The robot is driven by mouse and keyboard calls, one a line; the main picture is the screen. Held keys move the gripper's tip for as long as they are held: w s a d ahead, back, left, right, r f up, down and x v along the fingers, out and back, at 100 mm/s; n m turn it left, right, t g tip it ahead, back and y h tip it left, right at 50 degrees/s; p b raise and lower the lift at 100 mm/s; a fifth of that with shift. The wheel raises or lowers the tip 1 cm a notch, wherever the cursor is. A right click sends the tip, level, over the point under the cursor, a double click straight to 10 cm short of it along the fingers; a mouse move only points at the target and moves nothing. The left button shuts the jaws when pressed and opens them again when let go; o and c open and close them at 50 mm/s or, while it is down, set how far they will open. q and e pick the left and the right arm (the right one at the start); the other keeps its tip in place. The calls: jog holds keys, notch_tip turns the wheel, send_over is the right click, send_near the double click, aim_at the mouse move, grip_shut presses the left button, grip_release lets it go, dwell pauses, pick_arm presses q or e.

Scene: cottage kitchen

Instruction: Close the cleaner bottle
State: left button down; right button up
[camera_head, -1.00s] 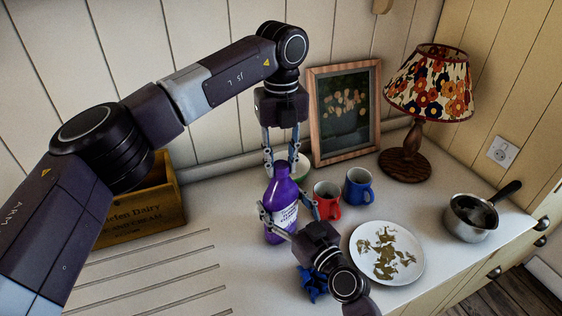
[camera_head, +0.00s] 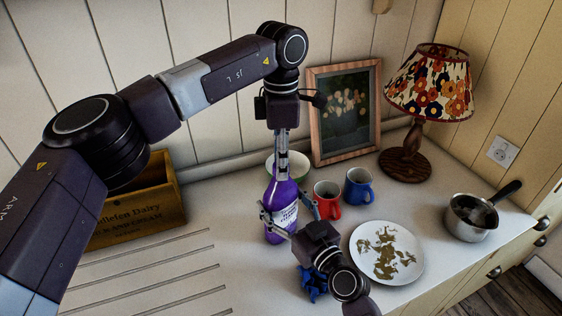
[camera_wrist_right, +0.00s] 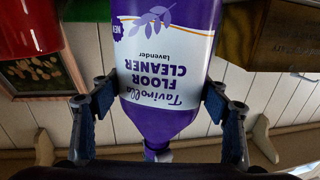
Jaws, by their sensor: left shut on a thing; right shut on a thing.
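The purple floor cleaner bottle (camera_head: 274,231) stands upright on the worktop. In the right wrist view the bottle (camera_wrist_right: 165,60) appears upside down with its label facing the camera. My right gripper (camera_head: 289,204) is shut around the bottle's body, one finger on each side; its fingers also flank the bottle in the right wrist view (camera_wrist_right: 160,105). My left gripper (camera_head: 281,168) points straight down over the bottle's neck and is shut at its top, seen edge-on. The fingers largely hide the cap, so I cannot tell how tightly it sits.
A green and white bowl (camera_head: 299,166) stands close behind the bottle. Red (camera_head: 327,194) and blue (camera_head: 358,186) mugs and a plate of scraps (camera_head: 410,271) are to the right. A crumpled blue thing (camera_head: 308,285) lies in front. A wooden crate (camera_head: 125,222) is left.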

pick_arm(q)
jog(key=c, duration=1.5)
grip_release()
jog(key=shift+c, duration=0.2)
jog(key=shift+r, duration=2.3)
jog(key=shift+c, duration=0.3)
jog(key=n, duration=0.2)
jog(key=r+n, duration=0.1)
jog(key=n, duration=0.2)
jog(key=shift+r+n, duration=0.35)
jog(key=shift+n, duration=0.05)
jog(key=n, duration=0.2)
jog(key=r+n, duration=0.1)
jog(key=n, duration=0.3)
jog(key=shift+r+n, duration=0.3)
jog(key=shift+r, duration=0.1)
